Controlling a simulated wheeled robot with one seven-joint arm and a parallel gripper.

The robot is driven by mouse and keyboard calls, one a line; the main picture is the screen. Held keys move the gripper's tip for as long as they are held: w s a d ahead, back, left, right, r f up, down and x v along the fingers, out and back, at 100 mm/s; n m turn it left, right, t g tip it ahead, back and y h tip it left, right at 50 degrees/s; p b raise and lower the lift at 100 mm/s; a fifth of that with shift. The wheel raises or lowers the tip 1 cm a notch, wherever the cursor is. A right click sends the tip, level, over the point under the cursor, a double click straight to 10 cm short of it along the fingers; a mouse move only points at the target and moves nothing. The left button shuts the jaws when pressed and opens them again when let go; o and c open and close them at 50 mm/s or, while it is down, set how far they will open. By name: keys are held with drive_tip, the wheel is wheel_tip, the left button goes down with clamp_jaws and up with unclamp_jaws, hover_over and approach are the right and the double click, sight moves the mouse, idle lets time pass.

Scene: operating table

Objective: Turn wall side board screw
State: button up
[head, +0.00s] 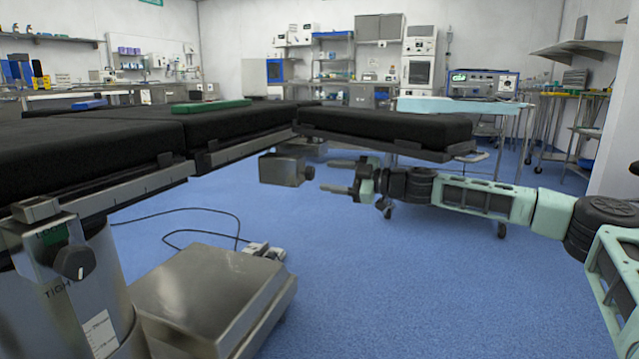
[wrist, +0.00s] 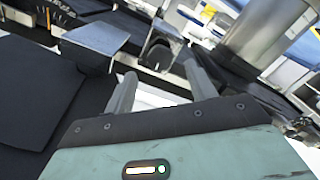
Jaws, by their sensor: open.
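A grey metal clamp block (head: 280,169) hangs below the table's side rail near the middle of the head view. A small dark screw knob (head: 309,173) sits on its right face. My gripper (head: 326,175) is open, its two fingers pointing left at this knob, a short way to its right. In the wrist view the dark round knob (wrist: 160,55) shows ahead between the fingertips of my gripper (wrist: 160,66), with the metal block (wrist: 92,40) at upper left. Nothing is held. The exact gap to the knob cannot be told.
The operating table's black pads (head: 390,124) extend above my gripper. A second clamp with a dark knob (head: 73,262) marked "TIGH" stands at front left. A metal base (head: 210,290) and cable lie on the blue floor. The floor (head: 400,290) below my arm is clear.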

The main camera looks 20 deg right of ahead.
sight(313, 174)
drive_tip(key=shift+b+x, duration=0.5)
drive_tip(key=shift+x, duration=1.6)
drive_tip(key=shift+c, duration=0.4)
drive_tip(key=c, duration=0.9)
